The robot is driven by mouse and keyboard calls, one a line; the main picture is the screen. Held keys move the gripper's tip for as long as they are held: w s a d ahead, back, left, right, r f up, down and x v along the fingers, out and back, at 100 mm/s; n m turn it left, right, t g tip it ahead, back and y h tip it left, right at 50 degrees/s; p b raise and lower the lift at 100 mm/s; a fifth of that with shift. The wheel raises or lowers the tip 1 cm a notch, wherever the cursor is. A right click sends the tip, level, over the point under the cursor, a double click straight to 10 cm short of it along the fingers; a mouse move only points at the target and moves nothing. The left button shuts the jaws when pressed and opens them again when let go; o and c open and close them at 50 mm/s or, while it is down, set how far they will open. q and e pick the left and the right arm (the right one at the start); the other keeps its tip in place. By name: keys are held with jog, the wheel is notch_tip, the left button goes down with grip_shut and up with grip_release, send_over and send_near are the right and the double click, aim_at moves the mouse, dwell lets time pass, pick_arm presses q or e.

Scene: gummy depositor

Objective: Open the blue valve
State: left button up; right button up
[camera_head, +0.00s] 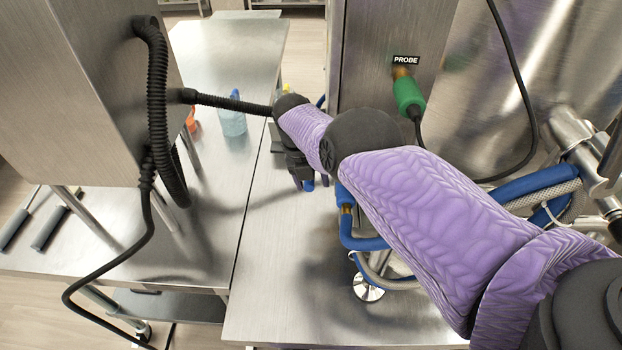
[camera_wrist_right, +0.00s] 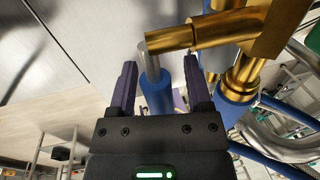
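The blue valve shows in the right wrist view as a blue-sleeved handle (camera_wrist_right: 157,93) with a bare metal neck, beside a brass pipe fitting (camera_wrist_right: 222,32). My right gripper (camera_wrist_right: 160,80) is open, with one dark purple finger on each side of the handle. Gaps show between the handle and both fingers, so it is not clamped. In the head view, my right gripper (camera_head: 303,181) points down beside the steel machine, with a small bit of blue (camera_head: 309,185) at its fingertips. My right arm hides most of the valve and piping there. My left gripper is not in view.
A steel cabinet (camera_head: 90,90) with a black corrugated hose (camera_head: 158,110) stands at left. Blue hoses (camera_head: 362,241) run under my right forearm. A green probe plug (camera_head: 408,96) is on the machine. A blue bottle (camera_head: 232,122) stands on the back table. The front table is clear near its left edge.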

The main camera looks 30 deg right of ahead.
notch_tip(320, 180, up, 10)
jog(key=w+a+p, duration=0.1)
jog(key=p, duration=0.4)
jog(key=shift+a+f+p, duration=0.2)
jog(key=shift+a+p, duration=0.1)
jog(key=shift+a, duration=0.1)
jog(key=shift+s, duration=0.1)
